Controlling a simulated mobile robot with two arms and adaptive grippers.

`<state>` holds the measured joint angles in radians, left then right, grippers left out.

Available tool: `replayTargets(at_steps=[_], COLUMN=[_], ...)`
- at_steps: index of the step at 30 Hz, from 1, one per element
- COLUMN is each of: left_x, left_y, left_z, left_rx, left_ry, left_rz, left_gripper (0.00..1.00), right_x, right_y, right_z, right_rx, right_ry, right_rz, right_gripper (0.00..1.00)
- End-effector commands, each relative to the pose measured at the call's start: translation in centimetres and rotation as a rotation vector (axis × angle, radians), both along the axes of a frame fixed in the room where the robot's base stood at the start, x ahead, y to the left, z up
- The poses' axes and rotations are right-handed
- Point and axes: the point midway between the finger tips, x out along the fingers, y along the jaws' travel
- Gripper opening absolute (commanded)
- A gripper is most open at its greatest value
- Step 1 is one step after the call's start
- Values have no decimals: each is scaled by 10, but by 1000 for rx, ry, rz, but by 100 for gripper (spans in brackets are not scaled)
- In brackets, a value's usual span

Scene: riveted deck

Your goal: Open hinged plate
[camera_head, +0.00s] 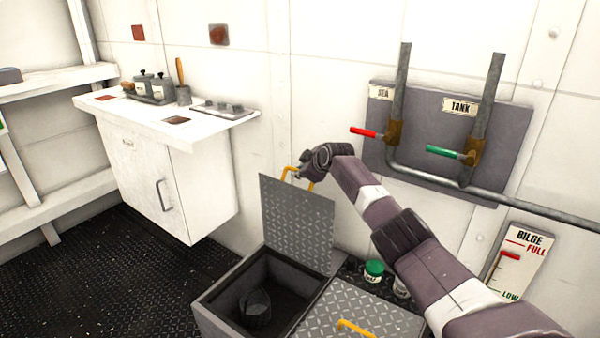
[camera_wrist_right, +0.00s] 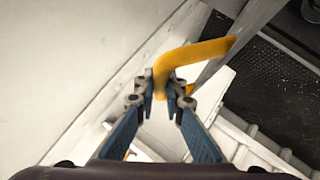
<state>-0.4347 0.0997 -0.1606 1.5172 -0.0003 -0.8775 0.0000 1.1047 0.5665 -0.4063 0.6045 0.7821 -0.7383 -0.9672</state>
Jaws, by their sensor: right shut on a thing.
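The hinged plate (camera_head: 298,222) is a grey checkered metal plate, standing raised nearly upright over an open floor box (camera_head: 211,315). Its yellow handle (camera_head: 287,174) is at the top edge. My right gripper (camera_head: 304,176) is at that handle. In the right wrist view the fingers of my right gripper (camera_wrist_right: 160,92) are closed around the yellow handle (camera_wrist_right: 195,52). A dark round object (camera_head: 255,309) lies inside the box. A second checkered plate (camera_head: 365,312) with its own yellow handle (camera_head: 355,328) lies flat beside the opening. My left gripper is not in view.
A green-lidded jar (camera_head: 374,270) and a white jar (camera_head: 401,287) stand behind the flat plate. Pipes with a red valve lever (camera_head: 363,132) and a green one (camera_head: 444,152) are on the wall. A white cabinet (camera_head: 150,178) stands left. The dark floor (camera_head: 130,265) is clear.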

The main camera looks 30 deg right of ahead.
Motion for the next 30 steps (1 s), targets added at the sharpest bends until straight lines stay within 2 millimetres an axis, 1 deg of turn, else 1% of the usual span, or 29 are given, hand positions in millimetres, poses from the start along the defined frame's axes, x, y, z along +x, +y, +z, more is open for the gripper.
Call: replayTargets(at_steps=[2,3,5,17,23,30], left_x=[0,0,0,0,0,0], left_y=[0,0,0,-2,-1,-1], left_z=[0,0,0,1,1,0], left_rx=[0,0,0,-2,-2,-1], left_ry=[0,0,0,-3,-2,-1], left_rz=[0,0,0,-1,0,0], left_gripper=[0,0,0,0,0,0], right_x=[1,1,1,-2,-11,-29], right_y=[0,0,0,0,1,3], right_z=[2,2,2,2,8,22], right_rx=[0,0,0,0,0,-1], right_ry=[-3,-4,-2,-1,-1,-1], right_rz=[0,1,1,2,2,1], right_gripper=[0,12,18,18,18,18])
